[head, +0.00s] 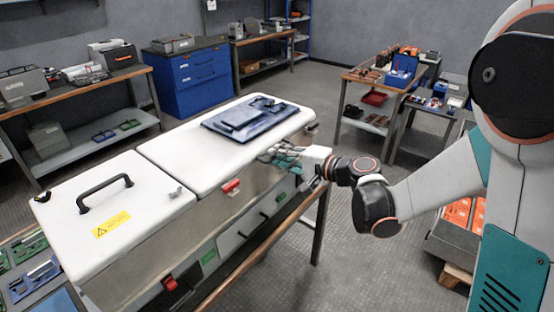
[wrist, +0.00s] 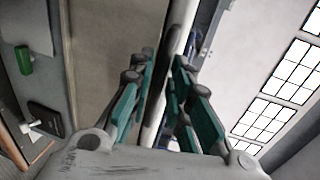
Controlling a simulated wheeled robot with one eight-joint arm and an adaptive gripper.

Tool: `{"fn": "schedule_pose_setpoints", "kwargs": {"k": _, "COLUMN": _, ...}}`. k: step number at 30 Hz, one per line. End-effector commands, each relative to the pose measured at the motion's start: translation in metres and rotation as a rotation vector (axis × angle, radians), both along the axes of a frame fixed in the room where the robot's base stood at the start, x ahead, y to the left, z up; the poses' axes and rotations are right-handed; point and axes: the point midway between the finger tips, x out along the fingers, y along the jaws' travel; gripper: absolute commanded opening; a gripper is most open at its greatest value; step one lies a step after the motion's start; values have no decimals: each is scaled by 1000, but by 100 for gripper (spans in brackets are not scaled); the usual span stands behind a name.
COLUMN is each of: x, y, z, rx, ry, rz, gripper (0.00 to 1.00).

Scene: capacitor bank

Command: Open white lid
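The long cabinet has two white lids, both lying flat. The near lid (head: 118,205) carries a black bar handle (head: 104,192) and a yellow warning label (head: 111,224). The far white lid (head: 180,148) bears a dark blue tray-like item (head: 250,118). My gripper (head: 282,156) is at the right side edge of the far lid. In the wrist view my gripper's teal-padded fingers (wrist: 163,75) stand apart on either side of a pale lid rim (wrist: 183,25). Small gaps show beside the rim, so the grip looks open. Contact at the fingertips is hard to see.
A red latch (head: 230,187) and another red latch (head: 169,283) sit on the cabinet front. A blue cabinet (head: 190,78) and workbenches line the back wall. A cart with a blue bin (head: 398,78) stands at the right. Floor between is clear.

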Motion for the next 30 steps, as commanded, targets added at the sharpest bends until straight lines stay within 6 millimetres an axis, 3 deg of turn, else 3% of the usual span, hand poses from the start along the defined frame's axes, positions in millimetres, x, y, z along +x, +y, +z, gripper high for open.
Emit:
{"fn": "schedule_pose_setpoints", "kwargs": {"k": 14, "x": 8, "y": 10, "z": -2, "rx": -1, "ry": -1, "rz": -1, "gripper": 18}}
{"fn": "schedule_pose_setpoints", "kwargs": {"k": 16, "x": 8, "y": 10, "z": -2, "rx": -1, "ry": -1, "rz": -1, "gripper": 2}}
{"fn": "schedule_pose_setpoints", "kwargs": {"k": 17, "x": 8, "y": 10, "z": -2, "rx": -1, "ry": -1, "rz": -1, "gripper": 0}}
{"fn": "schedule_pose_setpoints", "kwargs": {"k": 30, "x": 8, "y": 11, "z": 9, "rx": -19, "ry": 13, "rz": 0, "gripper": 0}}
